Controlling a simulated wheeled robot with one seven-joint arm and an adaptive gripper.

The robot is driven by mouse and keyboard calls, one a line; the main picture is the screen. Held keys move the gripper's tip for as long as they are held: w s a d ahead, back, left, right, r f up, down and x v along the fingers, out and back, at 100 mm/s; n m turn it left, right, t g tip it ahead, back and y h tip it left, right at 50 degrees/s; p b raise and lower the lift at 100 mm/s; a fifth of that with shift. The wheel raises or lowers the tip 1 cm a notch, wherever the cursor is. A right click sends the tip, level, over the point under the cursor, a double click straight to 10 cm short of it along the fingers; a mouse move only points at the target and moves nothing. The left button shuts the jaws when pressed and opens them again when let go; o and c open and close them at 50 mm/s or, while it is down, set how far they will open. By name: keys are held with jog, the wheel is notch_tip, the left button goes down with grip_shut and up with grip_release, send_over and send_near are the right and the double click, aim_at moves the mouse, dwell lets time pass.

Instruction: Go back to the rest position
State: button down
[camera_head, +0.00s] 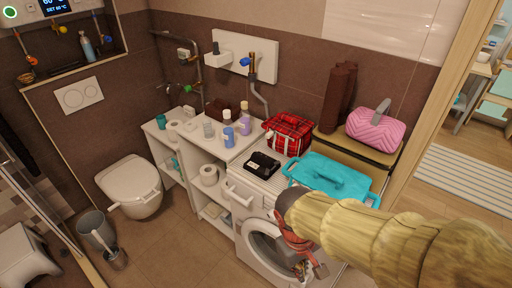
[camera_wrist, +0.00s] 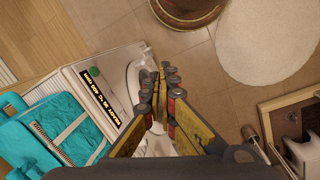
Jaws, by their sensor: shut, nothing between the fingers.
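My gripper (camera_head: 310,265) hangs low in front of the washing machine (camera_head: 262,240), at the end of my arm, which comes in from the right. In the wrist view my gripper (camera_wrist: 164,80) points down past the machine's front toward the tiled floor. Its two fingers are together at the tips, with nothing between them. In the head view the arm hides part of the machine's right side.
On the machine stand a turquoise container (camera_head: 335,175), a black item (camera_head: 262,163) and a red plaid bag (camera_head: 290,132). A pink bag (camera_head: 376,130) sits behind. White shelves (camera_head: 208,160) and a toilet (camera_head: 130,184) are left. The floor (camera_head: 185,240) between is clear.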

jog(key=s+d+r+m+t, duration=0.1)
jog(key=d+r+m+t, duration=0.1)
jog(key=r, duration=0.5)
jog(key=s+d+r+m+t+y, duration=0.1)
jog(key=d+r+m+t, duration=0.2)
jog(key=d+r, duration=0.2)
notch_tip(320, 180, up, 3)
jog(key=shift+d+f+m+t+y, duration=0.15)
jog(key=shift+d+m+t+y, duration=0.15)
